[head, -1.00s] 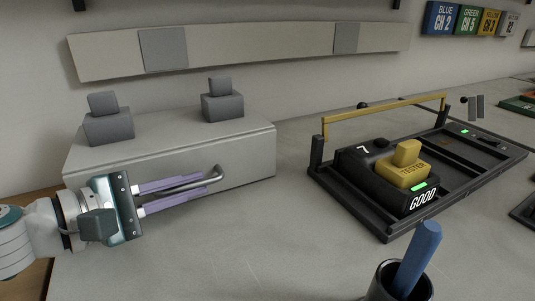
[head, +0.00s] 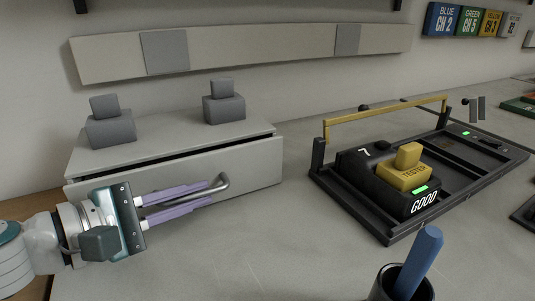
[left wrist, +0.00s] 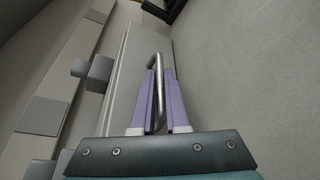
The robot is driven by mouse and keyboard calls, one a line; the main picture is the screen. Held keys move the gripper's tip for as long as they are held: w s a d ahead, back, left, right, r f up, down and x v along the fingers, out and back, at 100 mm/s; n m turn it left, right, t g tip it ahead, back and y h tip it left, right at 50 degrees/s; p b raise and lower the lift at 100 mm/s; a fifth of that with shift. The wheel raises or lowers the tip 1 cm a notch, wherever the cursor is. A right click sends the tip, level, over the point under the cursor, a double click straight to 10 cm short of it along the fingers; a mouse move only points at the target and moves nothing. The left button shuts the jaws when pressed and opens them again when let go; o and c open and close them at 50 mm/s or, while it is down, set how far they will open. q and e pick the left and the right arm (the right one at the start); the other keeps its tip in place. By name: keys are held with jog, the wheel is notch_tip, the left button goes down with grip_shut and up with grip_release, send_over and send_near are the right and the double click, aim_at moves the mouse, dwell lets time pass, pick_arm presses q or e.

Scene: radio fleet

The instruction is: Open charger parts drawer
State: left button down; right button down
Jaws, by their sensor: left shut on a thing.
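The charger parts drawer (head: 250,171) is a light grey box front on the bench at the left. A dark gap shows along its top edge, so it stands slightly open. Its metal bar handle (head: 222,184) also shows in the left wrist view (left wrist: 159,75). My left gripper (head: 208,194) is shut on the handle, its purple fingers on either side of the bar. In the left wrist view the fingers (left wrist: 160,95) clasp the bar in front of the drawer face. The drawer's inside is hidden. My right gripper is not in view.
Two grey blocks (head: 111,128) (head: 224,108) stand on the drawer cabinet top. A black rack (head: 388,237) with a yellow tester (head: 405,174) lies to the right. A dark cup (head: 380,290) holds a blue stick (head: 418,262) at the front. Bench before the drawer is clear.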

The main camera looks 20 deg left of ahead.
pick_arm(q)
jog(key=s+d, duration=0.2)
jog(key=d, duration=0.1)
jog(key=s+d, duration=0.5)
jog(key=d, duration=0.1)
jog(key=shift+s, duration=0.3)
jog(key=shift+a, duration=0.1)
jog(key=c, duration=1.2)
grip_release()
jog(key=b+v, duration=0.2)
jog(key=v, duration=0.6)
jog(key=shift+s+a, duration=0.1)
jog(key=shift+s, duration=0.15)
jog(key=shift+s+a+r, duration=0.25)
jog(key=shift+s, duration=0.35)
